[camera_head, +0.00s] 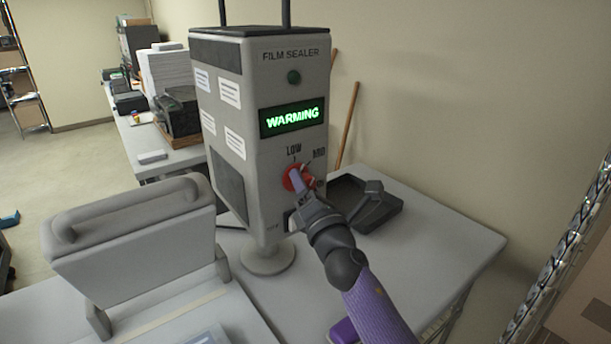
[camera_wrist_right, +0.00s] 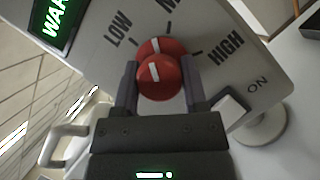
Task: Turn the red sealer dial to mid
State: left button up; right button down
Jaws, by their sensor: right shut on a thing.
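The red dial (camera_head: 289,180) is on the front of the grey film sealer (camera_head: 228,103), below a lit green "WARMING" display (camera_head: 292,117). In the right wrist view the dial (camera_wrist_right: 160,78) sits between the two dark fingers, with LOW, a partly cut-off M label and HIGH around it. Its white pointer mark points up, slightly left, between the LOW and M ticks. My right gripper (camera_head: 300,178) is shut on the dial; it also shows in the right wrist view (camera_wrist_right: 160,88). The gripper partly hides the dial and its labels in the head view. My left gripper is out of view.
A white ON switch (camera_wrist_right: 229,112) is close to the right finger in the wrist view. A black tray (camera_head: 385,217) lies on the table right of the sealer. A grey handled machine (camera_head: 135,245) stands at the front left. Free tabletop (camera_head: 445,235) lies farther right.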

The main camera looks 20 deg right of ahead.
jog(key=shift+r+m+g+h+p, duration=0.1)
jog(key=shift+m+g+h+p, duration=0.2)
jog(key=shift+m+h+p, duration=0.75)
jog(key=shift+m+g+h+p, duration=0.1)
jog(key=shift+m+g+p, duration=0.3)
jog(key=shift+m, duration=1.35)
jog(key=shift+c, duration=0.7)
grip_release()
jog(key=s+f, duration=0.1)
jog(key=s, duration=0.8)
jog(key=shift+s+f, duration=0.4)
